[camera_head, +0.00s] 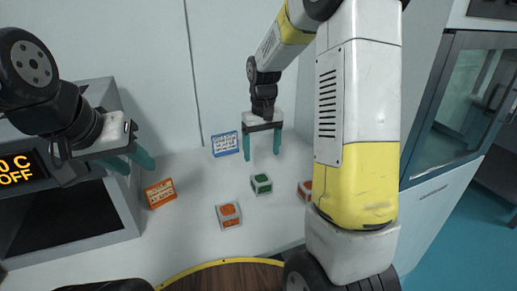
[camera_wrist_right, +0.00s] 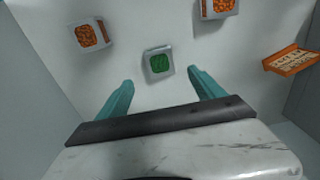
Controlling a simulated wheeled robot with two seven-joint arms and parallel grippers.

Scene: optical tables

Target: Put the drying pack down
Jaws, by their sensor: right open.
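A small pale square pack with a green face (camera_head: 261,184) rests on the white counter. It also shows in the right wrist view (camera_wrist_right: 159,63), just beyond the fingertips and between their lines. My right gripper (camera_head: 262,146) is open and empty, its teal fingers apart behind and above this pack in the head view. Two similar packs have orange faces: one (camera_head: 229,215) at the front, the other (camera_head: 305,191) partly hidden by my right arm. I cannot tell which pack the task names. My left gripper (camera_head: 131,163) hangs at the left, fingers apart with nothing between them.
A blue sign (camera_head: 225,144) stands at the back of the white counter (camera_head: 195,185), an orange sign (camera_head: 160,193) at its left. An oven-like box (camera_head: 65,215) with a lit display is at far left. A round wooden top (camera_head: 225,277) is at the front.

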